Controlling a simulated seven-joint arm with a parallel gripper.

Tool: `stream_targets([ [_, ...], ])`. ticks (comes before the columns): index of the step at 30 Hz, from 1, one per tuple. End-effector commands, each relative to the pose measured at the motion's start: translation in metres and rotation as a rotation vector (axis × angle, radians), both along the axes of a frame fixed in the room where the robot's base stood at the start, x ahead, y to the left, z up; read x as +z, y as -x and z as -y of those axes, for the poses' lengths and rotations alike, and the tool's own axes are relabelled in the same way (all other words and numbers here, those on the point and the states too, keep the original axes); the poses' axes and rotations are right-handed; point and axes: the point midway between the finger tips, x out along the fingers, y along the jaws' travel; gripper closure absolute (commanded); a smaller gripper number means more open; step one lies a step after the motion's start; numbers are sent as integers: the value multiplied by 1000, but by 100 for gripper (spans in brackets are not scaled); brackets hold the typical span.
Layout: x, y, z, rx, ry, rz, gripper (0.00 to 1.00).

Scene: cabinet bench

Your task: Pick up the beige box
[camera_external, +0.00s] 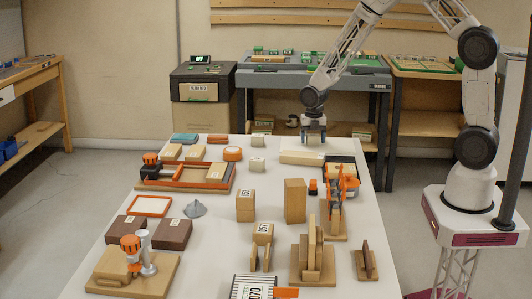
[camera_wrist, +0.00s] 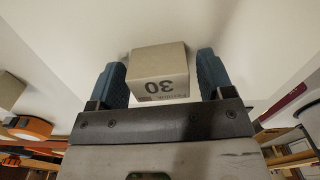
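The beige box (camera_wrist: 160,60), marked "30", sits between the two blue fingers in the wrist view. My gripper (camera_external: 313,138) points down at the far edge of the white table in the external view. Its fingers (camera_wrist: 162,78) are spread about the box's width and look open around it. In the external view I cannot make out the box clearly between the fingers.
A long cream box (camera_external: 302,157) lies just in front of my gripper. The table's middle strip is fairly clear.

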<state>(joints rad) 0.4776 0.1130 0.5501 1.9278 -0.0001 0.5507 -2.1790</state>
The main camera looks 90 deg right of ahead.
Motion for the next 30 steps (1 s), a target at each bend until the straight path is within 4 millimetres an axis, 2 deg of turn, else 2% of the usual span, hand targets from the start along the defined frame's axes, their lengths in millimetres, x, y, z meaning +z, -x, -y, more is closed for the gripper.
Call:
stream_targets([
  [1,0,0,0,0,0,0,34],
  [9,0,0,0,0,0,0,73],
  [22,6,0,0,0,1,1,73],
  [30,31,0,0,0,2,2,73],
])
